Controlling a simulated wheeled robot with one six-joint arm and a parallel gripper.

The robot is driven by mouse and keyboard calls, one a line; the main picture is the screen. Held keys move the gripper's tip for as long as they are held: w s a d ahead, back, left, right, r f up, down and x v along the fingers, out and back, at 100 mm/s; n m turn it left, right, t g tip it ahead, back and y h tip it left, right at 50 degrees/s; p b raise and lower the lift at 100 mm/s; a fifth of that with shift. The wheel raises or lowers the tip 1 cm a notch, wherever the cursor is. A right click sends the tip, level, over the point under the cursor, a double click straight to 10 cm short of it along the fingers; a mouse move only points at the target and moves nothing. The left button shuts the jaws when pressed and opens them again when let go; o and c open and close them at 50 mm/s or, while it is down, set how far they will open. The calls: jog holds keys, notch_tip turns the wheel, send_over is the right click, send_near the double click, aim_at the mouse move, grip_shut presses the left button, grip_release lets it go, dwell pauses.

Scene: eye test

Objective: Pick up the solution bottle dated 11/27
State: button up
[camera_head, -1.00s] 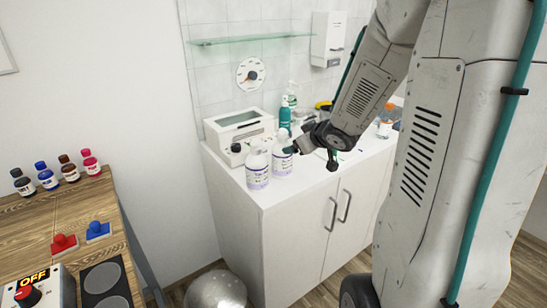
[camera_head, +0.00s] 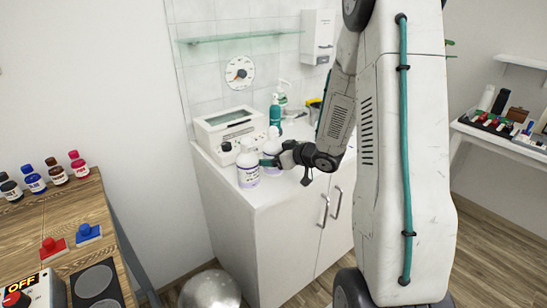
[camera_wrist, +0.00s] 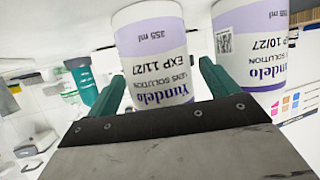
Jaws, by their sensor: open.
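In the wrist view, which is upside down, a white solution bottle (camera_wrist: 158,55) with a lilac label reads EXP 11/2 and a last digit at the curved edge that looks like 7. My open gripper (camera_wrist: 163,82) has one green finger on each side of it, apart from it. A matching bottle (camera_wrist: 252,45) reading EXP 10/27 stands just right of the right finger. In the head view, my gripper (camera_head: 268,161) is at the two bottles on the white cabinet. The rear bottle (camera_head: 273,144), apparently 11/27, is partly hidden by it; the front bottle (camera_head: 248,172) is clear.
A teal bottle (camera_head: 275,113) stands behind the solution bottles. A white box-shaped device (camera_head: 228,128) is on the cabinet top (camera_head: 225,170) toward the wall. A glass shelf (camera_head: 240,38) hangs above. Bare cabinet top lies to the right of the bottles.

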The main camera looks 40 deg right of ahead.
jog(key=shift+w+f, duration=0.1)
jog(key=shift+w, duration=0.1)
jog(key=c, duration=1.3)
jog(key=shift+c, duration=0.2)
